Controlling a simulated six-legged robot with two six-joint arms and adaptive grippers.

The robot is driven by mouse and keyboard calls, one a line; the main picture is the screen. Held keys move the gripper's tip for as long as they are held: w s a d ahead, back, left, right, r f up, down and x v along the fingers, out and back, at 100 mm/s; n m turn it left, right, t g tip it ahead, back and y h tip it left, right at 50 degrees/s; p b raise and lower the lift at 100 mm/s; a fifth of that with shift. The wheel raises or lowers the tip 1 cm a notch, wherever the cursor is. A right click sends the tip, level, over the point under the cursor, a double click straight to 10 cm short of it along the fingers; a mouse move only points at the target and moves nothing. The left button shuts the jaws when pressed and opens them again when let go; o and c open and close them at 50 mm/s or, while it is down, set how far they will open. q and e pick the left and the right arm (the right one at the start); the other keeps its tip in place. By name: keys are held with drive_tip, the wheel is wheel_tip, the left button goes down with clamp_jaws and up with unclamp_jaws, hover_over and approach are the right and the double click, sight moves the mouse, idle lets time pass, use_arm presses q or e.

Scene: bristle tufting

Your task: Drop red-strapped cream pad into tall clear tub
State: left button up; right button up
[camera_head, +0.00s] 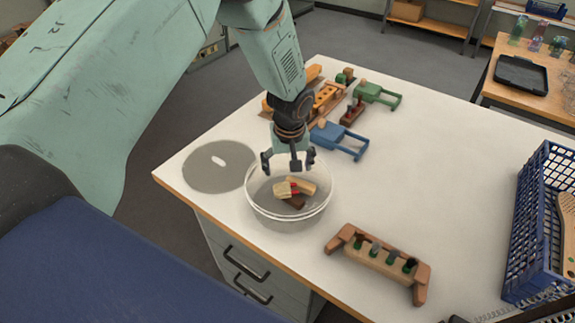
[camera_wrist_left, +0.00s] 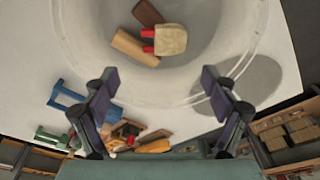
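The cream pad (camera_head: 282,190) with red straps lies inside the clear round tub (camera_head: 289,221), on or against a tan block (camera_head: 303,185) and beside a dark brown block (camera_head: 296,202). In the left wrist view the pad (camera_wrist_left: 171,41) shows its two red straps pointing at the tan block (camera_wrist_left: 129,46), with the brown block (camera_wrist_left: 147,12) just beyond. My left gripper (camera_head: 289,163) is over the tub's far side, fingers spread and empty; the wrist view shows the wide gap between its fingertips (camera_wrist_left: 158,83). My right gripper is not in view.
A grey disc (camera_head: 212,175) lies left of the tub. A wooden rack with several pegs (camera_head: 380,261) stands in front right. Blue (camera_head: 335,138) and green (camera_head: 376,94) framed tools and wooden pieces lie behind. A blue crate (camera_head: 535,225) is at the right edge; the table's centre right is clear.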

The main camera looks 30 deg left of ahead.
use_arm(q)
drive_tip(key=shift+o, duration=0.3)
drive_tip(key=shift+a+f, duration=0.1)
drive_tip(key=shift+a, duration=0.05)
wheel_tip(320, 180, up, 12)
drive_tip(key=s+d, duration=0.1)
drive_tip(key=shift+s, duration=0.15)
drive_tip(key=shift+a+f, duration=0.1)
